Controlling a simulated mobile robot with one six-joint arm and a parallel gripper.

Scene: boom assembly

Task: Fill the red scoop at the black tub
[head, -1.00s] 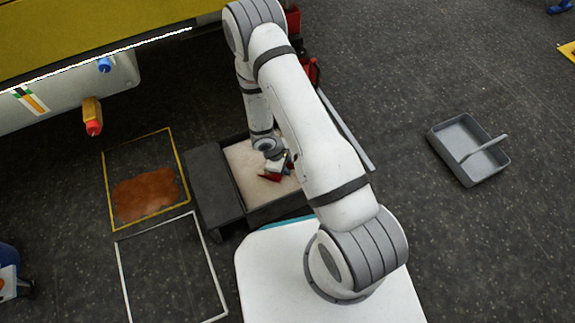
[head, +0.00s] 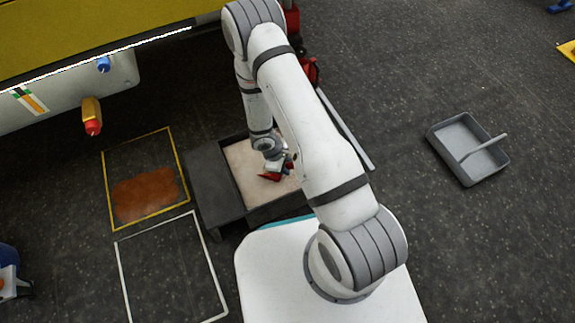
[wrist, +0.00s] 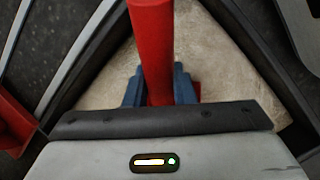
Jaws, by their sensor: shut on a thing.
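The black tub (head: 222,212) stands on the floor left of and below my arm, with pale granular material (head: 245,165) inside. My gripper (head: 281,163) is low over the tub and holds the red scoop (head: 268,177) against or just above the material; contact is unclear. In the wrist view, the blue fingers of my gripper (wrist: 160,88) are shut on the red handle of the scoop (wrist: 152,45). The scoop's bowl is hidden there, and I cannot tell whether it holds material. Pale material (wrist: 215,60) lies around the handle.
A yellow-framed floor square (head: 180,165) with a reddish-brown patch (head: 145,193) lies left of the tub. A white-framed square (head: 122,270) lies below it. A grey tray (head: 440,145) rests on the floor at the right. A yellow machine (head: 90,30) stands at the upper left.

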